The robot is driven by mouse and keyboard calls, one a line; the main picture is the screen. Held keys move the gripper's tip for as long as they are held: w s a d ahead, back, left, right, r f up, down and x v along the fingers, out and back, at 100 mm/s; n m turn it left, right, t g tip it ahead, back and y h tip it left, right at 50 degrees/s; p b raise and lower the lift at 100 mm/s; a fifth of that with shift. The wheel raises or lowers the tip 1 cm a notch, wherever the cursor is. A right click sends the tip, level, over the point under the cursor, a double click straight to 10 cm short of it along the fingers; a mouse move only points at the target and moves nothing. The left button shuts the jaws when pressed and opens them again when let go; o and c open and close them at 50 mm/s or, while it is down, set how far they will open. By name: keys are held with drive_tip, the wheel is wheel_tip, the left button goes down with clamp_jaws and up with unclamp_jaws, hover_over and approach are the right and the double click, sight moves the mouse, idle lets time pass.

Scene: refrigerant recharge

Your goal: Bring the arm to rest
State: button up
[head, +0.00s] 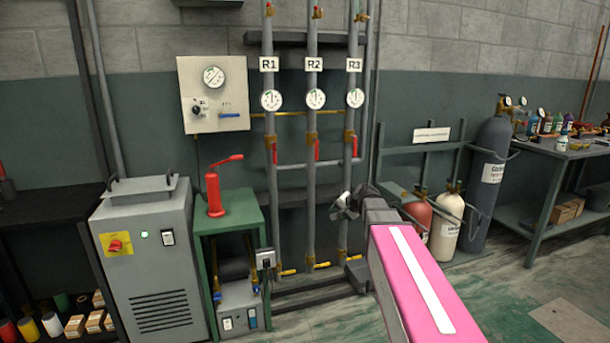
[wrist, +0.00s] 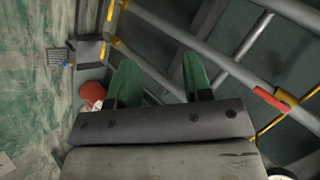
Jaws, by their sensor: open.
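My gripper (head: 350,205) is in the middle of the head view, at the end of my pink arm, in front of the lower part of the pipe rack. In the wrist view my gripper (wrist: 158,82) shows two green fingers spread apart with nothing between them. Grey pipes (wrist: 205,42) pass beyond the fingertips, and I see no contact with them. In the head view the pipes marked R1 (head: 268,64), R2 (head: 313,64) and R3 (head: 354,64) stand upright, each with a round gauge and a red valve handle.
A grey cabinet (head: 155,270) and a green stand (head: 230,225) with a red hand pump (head: 215,190) are at the left. Gas cylinders (head: 488,185) stand in a rack at the right, beside a workbench (head: 560,150). Green floor (head: 520,300) shows clear at the lower right.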

drive_tip(key=s+d+f+n+g+h, duration=0.3)
drive_tip(key=s+f, duration=0.7)
drive_tip(key=s, duration=0.2)
drive_tip(key=s+d+f+n+g+h, duration=0.3)
drive_tip(key=s+f+g, duration=0.1)
drive_tip(key=s+f, duration=0.6)
drive_tip(key=s, duration=0.3)
